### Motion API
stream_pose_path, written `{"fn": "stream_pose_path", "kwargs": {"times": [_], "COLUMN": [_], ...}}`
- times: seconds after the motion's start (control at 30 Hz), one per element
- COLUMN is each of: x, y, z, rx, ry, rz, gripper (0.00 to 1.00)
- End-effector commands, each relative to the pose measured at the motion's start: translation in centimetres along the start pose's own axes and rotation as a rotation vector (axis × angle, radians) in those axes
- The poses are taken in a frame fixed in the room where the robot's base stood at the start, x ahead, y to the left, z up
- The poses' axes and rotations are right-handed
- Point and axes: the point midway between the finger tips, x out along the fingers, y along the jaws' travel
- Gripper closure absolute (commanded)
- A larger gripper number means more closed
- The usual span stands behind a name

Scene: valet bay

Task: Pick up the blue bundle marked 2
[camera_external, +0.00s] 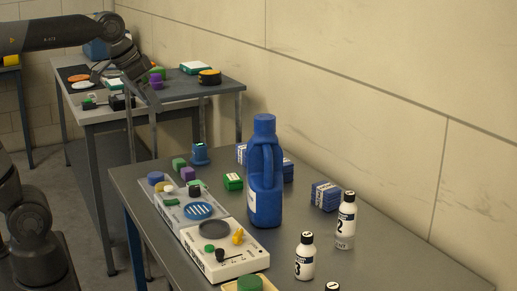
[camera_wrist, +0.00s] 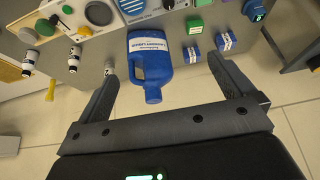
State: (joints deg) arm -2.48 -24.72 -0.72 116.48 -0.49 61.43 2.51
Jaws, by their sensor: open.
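Blue bundles with white bands stand on the near grey table. In the external view one is right of the blue jug (camera_external: 265,185), a blue bundle (camera_external: 325,195); another blue bundle (camera_external: 288,171) is partly hidden behind the jug, and a third (camera_external: 241,154) shows at its left. In the wrist view two blue bundles (camera_wrist: 191,54) (camera_wrist: 226,41) sit right of the jug (camera_wrist: 150,60). I cannot read a 2 on any bundle. My gripper (camera_wrist: 162,70) is open and empty, its fingers spread either side of the jug in the picture. In the external view it hangs above the tables, apart from the bundles.
White bottles (camera_external: 345,220) (camera_external: 305,256) stand at the near right, one marked 2, one 3. Panels with dials (camera_external: 225,258), a green box (camera_external: 233,181) and small blocks crowd the left. A wall (camera_external: 400,120) borders the table. A second table (camera_external: 215,90) stands behind.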

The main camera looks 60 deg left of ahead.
Motion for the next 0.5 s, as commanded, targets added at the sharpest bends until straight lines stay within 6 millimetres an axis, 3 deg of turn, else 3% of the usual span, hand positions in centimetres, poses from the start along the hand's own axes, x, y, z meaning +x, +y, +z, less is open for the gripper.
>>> {"fn": "stream_pose_path", "kwargs": {"times": [0.1, 0.27, 0.5], "x": [0.8, 2.5, 6.3], "y": [-0.6, -1.5, -3.2], "z": [-4.7, -10.5, -18.4], "rx": [0.003, 0.009, 0.014], "ry": [-0.013, -0.024, -0.039], "rz": [-0.001, -0.002, 0.002], "gripper": [0.02, 0.02, 0.02]}}
